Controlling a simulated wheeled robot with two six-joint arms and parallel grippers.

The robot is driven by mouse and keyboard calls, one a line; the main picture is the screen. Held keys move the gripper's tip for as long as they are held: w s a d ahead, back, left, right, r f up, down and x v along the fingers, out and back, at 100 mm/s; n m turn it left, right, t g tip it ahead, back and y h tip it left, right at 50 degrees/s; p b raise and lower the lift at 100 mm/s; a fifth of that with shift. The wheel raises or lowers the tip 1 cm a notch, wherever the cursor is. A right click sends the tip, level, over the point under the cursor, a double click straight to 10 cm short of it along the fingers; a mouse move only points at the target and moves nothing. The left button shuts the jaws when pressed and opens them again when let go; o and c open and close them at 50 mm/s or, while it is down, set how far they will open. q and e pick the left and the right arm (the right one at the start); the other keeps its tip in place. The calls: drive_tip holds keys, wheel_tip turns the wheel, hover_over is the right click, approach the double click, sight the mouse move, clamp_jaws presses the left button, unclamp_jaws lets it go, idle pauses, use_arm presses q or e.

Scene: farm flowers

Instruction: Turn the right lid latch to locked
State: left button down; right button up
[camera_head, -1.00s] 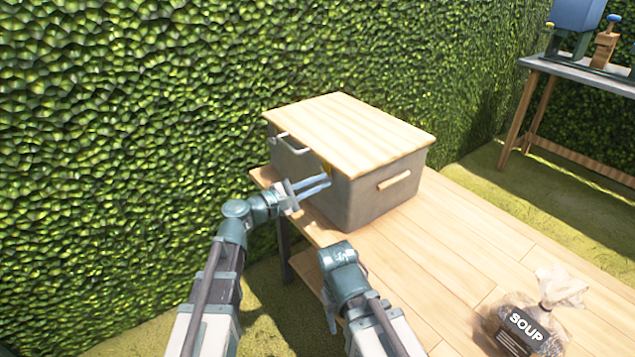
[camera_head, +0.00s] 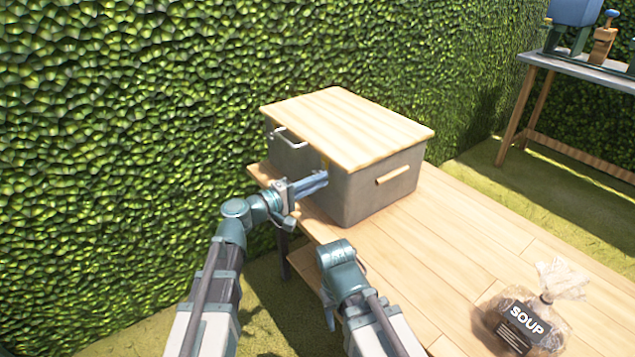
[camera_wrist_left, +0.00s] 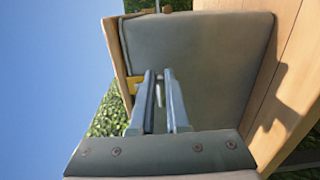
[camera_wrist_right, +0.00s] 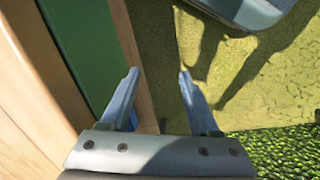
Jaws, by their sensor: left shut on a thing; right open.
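The grey box (camera_head: 375,195) with a pale wooden lid (camera_head: 345,125) stands on the wooden table. My left gripper (camera_head: 324,178) is at the right part of the box's latch side, just under the lid edge. In the left wrist view its fingers (camera_wrist_left: 159,78) are shut on a small grey latch lever (camera_wrist_left: 158,93) in front of the box wall (camera_wrist_left: 215,60). A yellow piece (camera_wrist_left: 133,86) sits beside it at the lid edge. The latch is mostly hidden by the fingers in the head view. My right gripper (camera_wrist_right: 157,78) is open and empty, low beside the table.
A metal loop (camera_head: 290,137) is on the left part of the same box side. A wooden handle (camera_head: 393,175) is on the adjoining side. A hedge (camera_head: 120,120) stands behind. The table between box and bag is clear.

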use_arm(q)
drive_tip(key=shift+a, duration=0.1)
idle(0.4)
drive_tip(key=c, duration=0.9)
unclamp_jaws()
drive_tip(key=v, duration=1.3)
drive_tip(key=shift+s+a, duration=0.25)
drive_tip(key=shift+a, duration=0.05)
